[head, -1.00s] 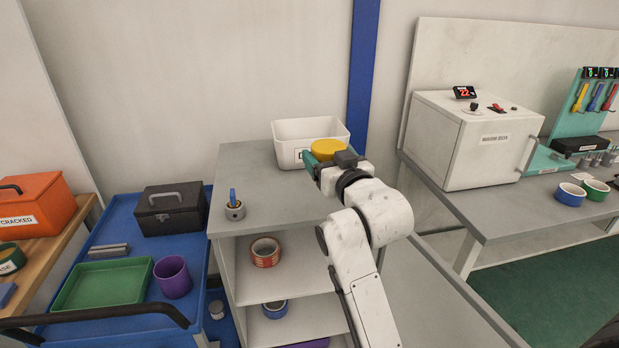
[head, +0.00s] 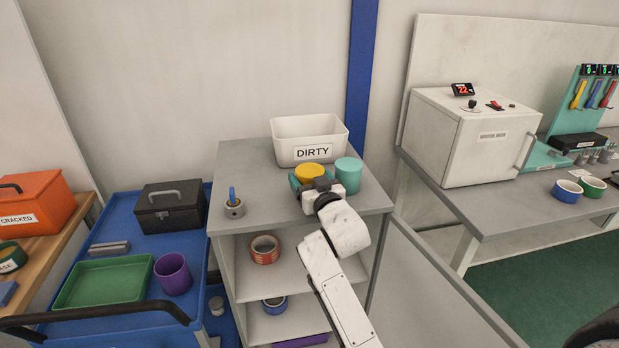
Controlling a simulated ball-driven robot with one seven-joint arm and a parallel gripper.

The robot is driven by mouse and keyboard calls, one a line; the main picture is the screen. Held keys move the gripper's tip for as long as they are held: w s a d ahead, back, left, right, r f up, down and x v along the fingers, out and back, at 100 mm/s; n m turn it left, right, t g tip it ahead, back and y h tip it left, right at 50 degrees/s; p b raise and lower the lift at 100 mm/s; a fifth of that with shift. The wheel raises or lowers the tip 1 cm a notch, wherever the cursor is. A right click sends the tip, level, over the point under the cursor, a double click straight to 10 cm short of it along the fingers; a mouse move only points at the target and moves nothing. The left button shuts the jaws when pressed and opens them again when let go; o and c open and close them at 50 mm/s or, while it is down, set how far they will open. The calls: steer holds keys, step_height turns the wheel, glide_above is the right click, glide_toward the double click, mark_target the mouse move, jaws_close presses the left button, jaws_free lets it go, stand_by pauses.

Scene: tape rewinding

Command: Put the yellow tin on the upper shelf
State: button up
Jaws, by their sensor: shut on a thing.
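The yellow tin (head: 310,171) is held in my gripper (head: 311,177), over the grey top of the shelf unit (head: 270,190). My gripper is shut on it; its far finger is mostly hidden. I cannot tell whether the tin touches the top. Below the top, the unit has an upper shelf (head: 290,272) with a red-orange tape roll (head: 264,249) on its left. A lower shelf holds a blue tape roll (head: 274,305). My arm hides the right part of both shelves.
A white bin labelled DIRTY (head: 310,140) stands behind the tin, and a teal cylinder (head: 348,175) stands close at its right. A grey holder with a blue tool (head: 235,208) is on the top's left. A blue cart (head: 110,235) stands left.

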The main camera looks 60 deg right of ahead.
steer(key=shift+f, duration=0.15)
steer(key=o, duration=1.2)
